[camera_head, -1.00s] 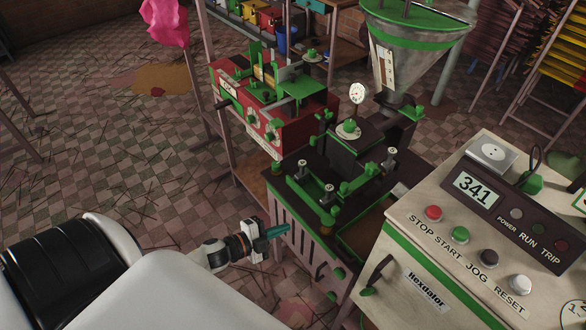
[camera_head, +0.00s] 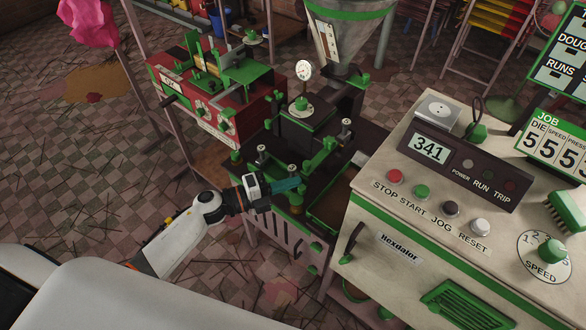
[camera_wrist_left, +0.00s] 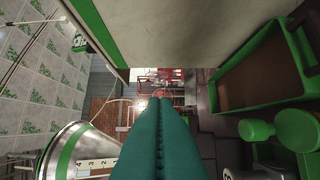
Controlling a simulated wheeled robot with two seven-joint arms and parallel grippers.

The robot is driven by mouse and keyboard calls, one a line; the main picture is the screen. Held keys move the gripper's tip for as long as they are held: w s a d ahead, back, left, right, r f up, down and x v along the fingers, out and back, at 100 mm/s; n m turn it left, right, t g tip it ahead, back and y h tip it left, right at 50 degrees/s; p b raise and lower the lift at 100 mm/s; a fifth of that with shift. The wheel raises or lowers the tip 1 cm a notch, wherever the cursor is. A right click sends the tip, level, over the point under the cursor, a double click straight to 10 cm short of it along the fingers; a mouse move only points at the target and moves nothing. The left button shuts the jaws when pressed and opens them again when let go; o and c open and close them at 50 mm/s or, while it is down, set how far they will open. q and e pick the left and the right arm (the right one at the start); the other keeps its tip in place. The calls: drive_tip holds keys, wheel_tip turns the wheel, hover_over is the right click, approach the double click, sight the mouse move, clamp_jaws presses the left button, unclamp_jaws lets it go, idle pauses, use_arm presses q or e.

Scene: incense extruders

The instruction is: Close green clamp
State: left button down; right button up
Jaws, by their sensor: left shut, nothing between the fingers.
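The green clamp parts sit on top of the dark extruder (camera_head: 270,220). A thick green bar (camera_head: 317,160) with a rounded end slants up there, between small upright posts (camera_head: 292,172) with pale knobs and green bases. I cannot tell for certain which part is the clamp or how far it is open. My left gripper (camera_head: 297,183) is shut and empty, its teal fingers over the extruder's near edge, close to the front post; contact cannot be told. In the left wrist view the shut fingers (camera_wrist_left: 159,105) point forward, with rounded green parts (camera_wrist_left: 257,130) to the right. My right gripper is not in view.
The cream control cabinet (camera_head: 385,228) with a 341 display stands close on the right. A steel hopper (camera_head: 340,45) and pressure gauge (camera_head: 304,70) rise behind the extruder. A red machine (camera_head: 220,105) stands behind left. The tiled floor at left is open.

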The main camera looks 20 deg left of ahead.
sight(302, 170)
use_arm(q)
drive_tip(key=w, duration=0.3)
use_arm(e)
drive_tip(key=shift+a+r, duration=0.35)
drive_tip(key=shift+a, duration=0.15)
use_arm(q)
drive_tip(key=shift+w, duration=0.1)
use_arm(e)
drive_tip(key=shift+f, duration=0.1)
use_arm(q)
drive_tip(key=w, duration=0.1)
drive_tip(key=w+d+b, duration=0.1)
drive_tip(key=w, duration=0.1)
drive_tip(key=shift+w+d+f, duration=0.1)
drive_tip(key=shift+w+d, duration=0.05)
drive_tip(key=shift+w, duration=0.2)
drive_tip(key=shift+s+r, duration=0.1)
drive_tip(key=shift+r, duration=0.1)
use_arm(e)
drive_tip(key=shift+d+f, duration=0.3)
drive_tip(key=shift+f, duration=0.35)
